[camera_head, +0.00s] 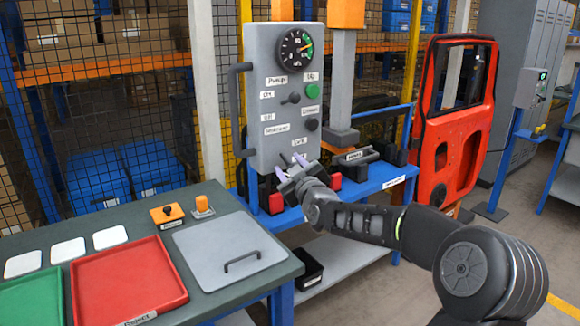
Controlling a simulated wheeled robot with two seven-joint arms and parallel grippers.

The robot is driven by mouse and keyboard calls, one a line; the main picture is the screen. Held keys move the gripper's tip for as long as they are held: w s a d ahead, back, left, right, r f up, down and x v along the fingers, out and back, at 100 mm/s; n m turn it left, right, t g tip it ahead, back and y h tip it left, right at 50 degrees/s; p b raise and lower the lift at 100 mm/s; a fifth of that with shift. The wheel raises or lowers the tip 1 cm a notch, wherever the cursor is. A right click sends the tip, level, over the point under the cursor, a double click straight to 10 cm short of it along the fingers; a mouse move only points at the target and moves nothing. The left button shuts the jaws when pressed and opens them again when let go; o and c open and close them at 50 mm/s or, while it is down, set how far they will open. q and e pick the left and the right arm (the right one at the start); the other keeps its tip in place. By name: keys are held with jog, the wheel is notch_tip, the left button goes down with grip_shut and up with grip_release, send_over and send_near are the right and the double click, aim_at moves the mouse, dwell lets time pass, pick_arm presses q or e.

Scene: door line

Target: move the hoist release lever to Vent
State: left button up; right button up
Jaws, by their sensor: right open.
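The grey hoist control panel (262,60) stands upright behind the bench. A label that seems to read Vent (300,142) is low on it, with another label (277,128) to its upper left, too small to read surely. My right gripper (291,165) is at the panel's lower part, just below these labels. Its two pale fingertips are apart and point at the panel. I cannot make out the release lever or its position; the gripper covers this area. Whether the fingers touch anything is unclear. My left gripper is out of view.
The panel also carries a gauge (296,48), a small black switch (291,98), a green button (312,91) and a dark button (312,125). A side handle (236,105) stands out on its left. Trays and a grey lid (225,243) lie on the bench; a red door (455,130) stands right.

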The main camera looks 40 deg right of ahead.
jog(key=shift+c, duration=0.4)
grip_shut()
dwell(0.9)
